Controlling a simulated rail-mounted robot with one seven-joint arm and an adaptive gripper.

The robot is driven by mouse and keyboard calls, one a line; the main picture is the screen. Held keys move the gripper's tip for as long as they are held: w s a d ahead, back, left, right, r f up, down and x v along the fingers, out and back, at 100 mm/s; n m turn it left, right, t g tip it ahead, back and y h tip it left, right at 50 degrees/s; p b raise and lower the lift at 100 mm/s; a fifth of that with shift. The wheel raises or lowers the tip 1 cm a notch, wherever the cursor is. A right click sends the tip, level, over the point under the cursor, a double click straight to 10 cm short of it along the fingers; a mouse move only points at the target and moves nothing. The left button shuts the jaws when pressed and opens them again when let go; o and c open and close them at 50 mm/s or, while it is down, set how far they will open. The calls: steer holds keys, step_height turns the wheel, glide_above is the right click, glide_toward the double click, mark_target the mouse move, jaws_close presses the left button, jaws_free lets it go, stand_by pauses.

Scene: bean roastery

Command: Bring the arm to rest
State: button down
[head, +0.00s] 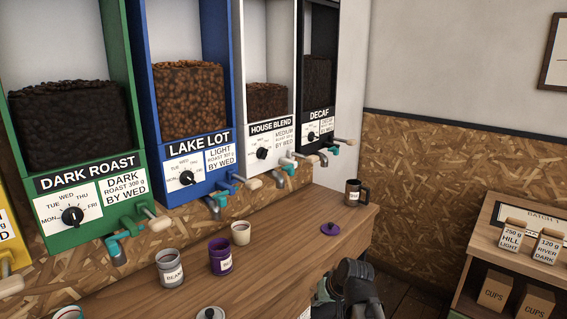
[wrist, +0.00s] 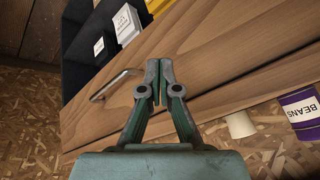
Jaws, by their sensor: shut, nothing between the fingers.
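My gripper (wrist: 159,66) shows in the wrist view with its two fingers closed together and nothing between them. It is in front of a wooden surface with a metal handle (wrist: 118,84) to its left; I cannot tell the exact gap. In the head view, a dark part of my arm (head: 352,284) shows at the bottom, beside the right end of the wooden counter (head: 285,240). The fingertips cannot be made out there.
On the counter are a beans can (head: 170,268), a purple can (head: 221,257), a cream cup (head: 240,233), a purple lid (head: 330,229) and a dark mug (head: 355,193). Bean dispensers line the back. A shelf (head: 480,258) with boxes stands right.

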steer(key=s+d+f+m+g+h, duration=0.1)
steer(key=s+d+f+g, duration=0.1)
steer(key=s+f, duration=0.55)
steer(key=s+d+f+g+h, duration=0.15)
steer(key=s+f, duration=0.25)
steer(key=f, duration=0.6)
steer(key=s+d+f+m+g, duration=0.1)
steer(key=s+f+g, duration=0.1)
steer(key=s+f, duration=0.5)
steer(key=s+f+g, duration=0.2)
steer(key=s+f, duration=0.3)
steer(key=s, duration=0.3)
steer(key=s+d+f+g+h+p, duration=0.1)
steer(key=s+f+g, duration=0.1)
steer(key=s+f, duration=0.3)
steer(key=s+d+f+g, duration=0.1)
steer(key=s+f, duration=0.5)
steer(key=s, duration=0.7)
steer(key=shift+d+g+p, duration=0.15)
steer(key=shift+g+p, duration=0.2)
steer(key=shift+g, duration=0.3)
steer(key=shift+r+h, duration=0.1)
steer(key=shift+h, duration=0.15)
